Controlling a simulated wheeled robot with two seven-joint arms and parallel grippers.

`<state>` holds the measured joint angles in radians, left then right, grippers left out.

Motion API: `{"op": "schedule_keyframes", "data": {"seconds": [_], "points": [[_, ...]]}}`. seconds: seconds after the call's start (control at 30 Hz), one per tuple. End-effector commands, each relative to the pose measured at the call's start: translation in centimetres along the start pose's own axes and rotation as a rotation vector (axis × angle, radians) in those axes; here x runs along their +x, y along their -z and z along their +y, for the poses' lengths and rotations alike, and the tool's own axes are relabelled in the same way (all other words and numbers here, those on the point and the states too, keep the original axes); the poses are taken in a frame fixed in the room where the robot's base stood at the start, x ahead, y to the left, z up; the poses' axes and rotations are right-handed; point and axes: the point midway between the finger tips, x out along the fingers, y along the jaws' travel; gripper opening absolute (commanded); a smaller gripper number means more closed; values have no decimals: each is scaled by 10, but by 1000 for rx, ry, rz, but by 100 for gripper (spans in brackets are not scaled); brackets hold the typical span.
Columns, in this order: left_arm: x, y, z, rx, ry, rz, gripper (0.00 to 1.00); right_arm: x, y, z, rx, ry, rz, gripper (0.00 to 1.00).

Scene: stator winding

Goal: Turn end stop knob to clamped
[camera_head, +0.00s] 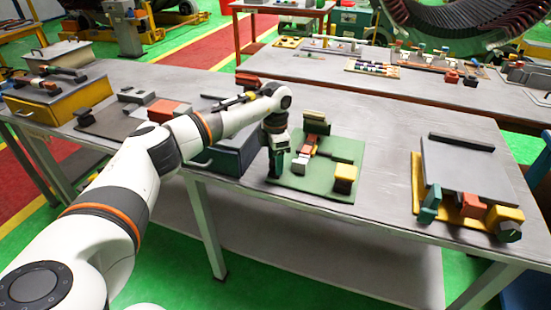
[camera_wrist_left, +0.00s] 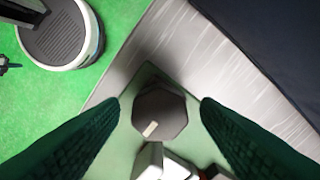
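The end stop knob (camera_wrist_left: 160,115) is a dark grey, many-sided knob with a pale pointer mark towards its lower left edge. In the left wrist view it stands on a light green plate, between my two dark green fingers. My left gripper (camera_head: 276,172) points down at the left edge of the green fixture plate (camera_head: 315,190). Its fingers are open, one on each side of the knob, with gaps visible. In the head view the gripper hides the knob. A white block (camera_head: 300,163) sits just right of the gripper. My right gripper does not show.
The plate also carries red, dark green and yellow blocks (camera_head: 345,178). A dark blue box (camera_head: 220,155) stands close to the left of the gripper. Another fixture with a grey plate (camera_head: 470,170) is at the right. Bare table lies between the two fixtures.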

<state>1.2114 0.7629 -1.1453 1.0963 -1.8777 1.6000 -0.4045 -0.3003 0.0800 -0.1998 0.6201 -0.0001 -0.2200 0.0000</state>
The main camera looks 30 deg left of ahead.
Motion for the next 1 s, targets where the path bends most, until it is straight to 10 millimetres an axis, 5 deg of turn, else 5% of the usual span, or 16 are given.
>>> {"op": "schedule_keyframes", "data": {"seconds": [0.27,0.73,1.0], "points": [[-4,0,0,-1,0,0,57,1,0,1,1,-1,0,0],[-93,1,0,0,2,3,57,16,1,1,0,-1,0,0],[-119,0,0,-1,0,0,57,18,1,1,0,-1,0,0]]}}
